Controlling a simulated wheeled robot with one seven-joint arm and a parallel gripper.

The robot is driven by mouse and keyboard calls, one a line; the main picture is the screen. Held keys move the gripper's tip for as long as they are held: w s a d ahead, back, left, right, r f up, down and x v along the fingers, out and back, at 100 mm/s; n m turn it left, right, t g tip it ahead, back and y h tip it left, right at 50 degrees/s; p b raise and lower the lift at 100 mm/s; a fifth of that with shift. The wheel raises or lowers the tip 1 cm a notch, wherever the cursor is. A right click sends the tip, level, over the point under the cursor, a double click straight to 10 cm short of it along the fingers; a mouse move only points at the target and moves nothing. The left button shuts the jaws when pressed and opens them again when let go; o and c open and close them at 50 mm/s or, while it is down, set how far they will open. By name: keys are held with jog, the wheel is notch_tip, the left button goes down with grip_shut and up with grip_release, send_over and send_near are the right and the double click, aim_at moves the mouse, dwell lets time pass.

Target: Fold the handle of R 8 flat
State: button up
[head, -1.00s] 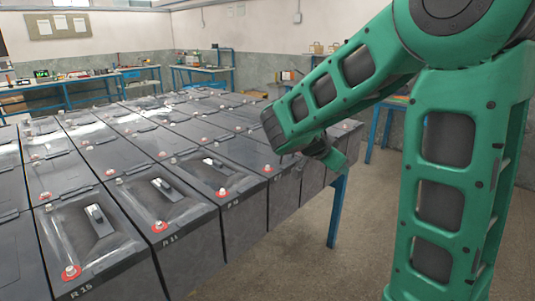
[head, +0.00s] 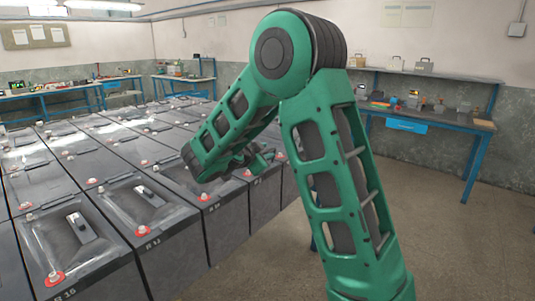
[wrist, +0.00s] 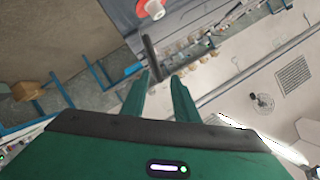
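My gripper (wrist: 160,80) is open, its two green fingers pointing up the wrist view. A dark upright bar, seemingly a battery handle (wrist: 151,58), stands at the fingertips, in line with the gap; I cannot tell whether they touch. The battery (wrist: 190,15) behind it has a red-ringed terminal (wrist: 150,9). In the head view my gripper (head: 262,159) is low over the right end of the front battery row, partly hidden by my forearm. Labels there are too small to read, so I cannot tell which battery is R 8.
Batteries stand close together in rows. A blue workbench (head: 430,116) stands at the right wall. The floor (head: 450,240) to the right is clear.

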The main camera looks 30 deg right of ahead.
aim_at(268, 151)
jog(key=shift+x, duration=1.7)
jog(key=shift+s, duration=0.1)
grip_shut()
jog(key=shift+r, duration=0.1)
